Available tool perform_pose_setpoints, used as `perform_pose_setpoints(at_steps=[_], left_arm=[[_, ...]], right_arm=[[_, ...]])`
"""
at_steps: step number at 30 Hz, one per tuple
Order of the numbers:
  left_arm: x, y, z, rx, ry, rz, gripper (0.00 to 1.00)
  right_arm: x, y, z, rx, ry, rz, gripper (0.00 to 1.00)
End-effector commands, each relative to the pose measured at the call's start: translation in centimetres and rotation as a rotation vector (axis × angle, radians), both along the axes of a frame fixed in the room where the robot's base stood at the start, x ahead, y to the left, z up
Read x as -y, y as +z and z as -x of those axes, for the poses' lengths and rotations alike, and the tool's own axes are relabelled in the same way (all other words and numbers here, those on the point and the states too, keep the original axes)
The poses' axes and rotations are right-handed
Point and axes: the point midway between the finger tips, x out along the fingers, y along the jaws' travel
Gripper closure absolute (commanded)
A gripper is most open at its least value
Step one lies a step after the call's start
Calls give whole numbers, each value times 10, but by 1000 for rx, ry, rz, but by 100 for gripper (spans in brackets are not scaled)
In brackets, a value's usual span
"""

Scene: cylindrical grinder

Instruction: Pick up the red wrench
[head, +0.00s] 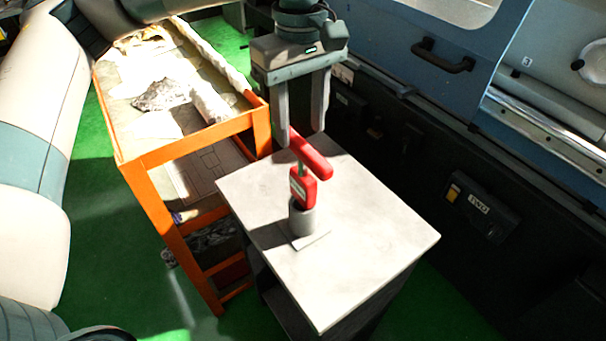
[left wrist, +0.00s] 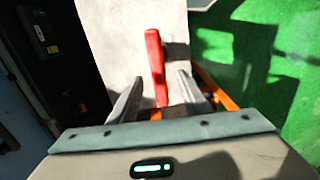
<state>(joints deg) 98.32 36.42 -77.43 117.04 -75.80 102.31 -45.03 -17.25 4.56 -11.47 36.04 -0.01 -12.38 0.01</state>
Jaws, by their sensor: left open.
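The red wrench (head: 312,160) has a red crossbar handle on top and a red lower body. It stands upright in a small grey cylindrical holder (head: 302,220) on a pale grey table top (head: 370,235). My left gripper (head: 301,134) is open and points down at the far end of the crossbar. In the left wrist view the red wrench (left wrist: 154,58) shows as a long red bar, its near end between the two spread fingers of the left gripper (left wrist: 158,90). I cannot tell whether the fingertips reach below the bar's top. My right gripper is not in view.
An orange-framed bench (head: 180,150) with a cluttered, sunlit top stands close on the left. The dark and blue machine with a black handle (head: 443,56) runs along the right. The table top around the holder is clear.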

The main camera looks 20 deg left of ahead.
Motion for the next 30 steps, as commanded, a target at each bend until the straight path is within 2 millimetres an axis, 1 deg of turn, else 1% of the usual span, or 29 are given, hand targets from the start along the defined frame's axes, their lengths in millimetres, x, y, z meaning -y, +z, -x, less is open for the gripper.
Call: perform_pose_setpoints(at_steps=[1,6,9,14,23,26,30], left_arm=[[-1,-5,1,-4,0,-2,56],[0,-33,1,-3,0,-1,56],[0,-45,1,-2,0,0,56],[0,-52,0,0,0,0,56],[0,-53,0,0,0,0,56],[1,-55,0,-2,0,0,56],[1,-64,0,-4,-1,-2,56]], right_arm=[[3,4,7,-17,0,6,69],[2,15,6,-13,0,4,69],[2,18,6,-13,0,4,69],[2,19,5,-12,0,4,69],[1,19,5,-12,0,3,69],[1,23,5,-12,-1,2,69],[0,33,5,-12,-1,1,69]])
